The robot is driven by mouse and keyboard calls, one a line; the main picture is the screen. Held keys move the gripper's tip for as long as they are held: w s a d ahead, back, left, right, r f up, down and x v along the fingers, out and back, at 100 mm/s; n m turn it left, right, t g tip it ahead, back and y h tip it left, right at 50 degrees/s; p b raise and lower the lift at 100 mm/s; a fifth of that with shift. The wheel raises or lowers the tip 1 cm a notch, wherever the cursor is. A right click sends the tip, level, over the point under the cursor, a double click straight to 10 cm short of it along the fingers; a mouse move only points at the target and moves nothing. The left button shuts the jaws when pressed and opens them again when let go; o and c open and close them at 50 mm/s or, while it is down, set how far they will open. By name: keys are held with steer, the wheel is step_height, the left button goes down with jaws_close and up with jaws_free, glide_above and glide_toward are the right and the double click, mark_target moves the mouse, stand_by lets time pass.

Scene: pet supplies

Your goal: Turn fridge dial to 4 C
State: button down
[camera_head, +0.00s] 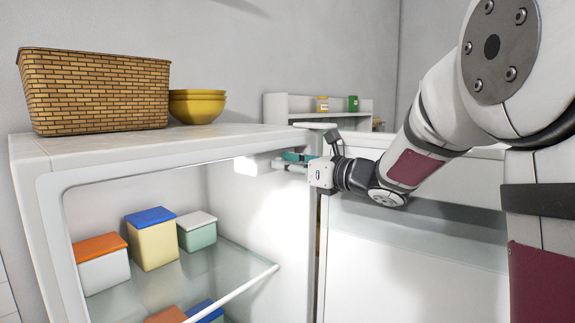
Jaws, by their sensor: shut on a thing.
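The open white fridge (110,150) fills the left and middle of the view. A small white control housing (258,164) is fixed under its ceiling at the right inner wall, with a bright lamp at its left end. My gripper (281,162) reaches in from the right at the fridge opening, its fingers at the right end of this housing. The fingers are shut on the dial there. The dial itself is too small and too covered by the fingers to make out. Its pointer and temperature marks cannot be read.
The fridge door (415,262) stands open at the right, below my arm. A glass shelf (225,270) holds lidded boxes (152,243), with more lids below. A wicker basket (95,92) and yellow bowls (197,106) stand on top. A small shelf (300,105) with jars is behind.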

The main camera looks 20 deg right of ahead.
steer(key=m, duration=0.9)
steer(key=shift+d+p, duration=0.15)
steer(key=shift+p, duration=0.15)
stand_by(0.5)
steer(key=c, duration=1.3)
jaws_free()
steer(key=shift+c, duration=0.2)
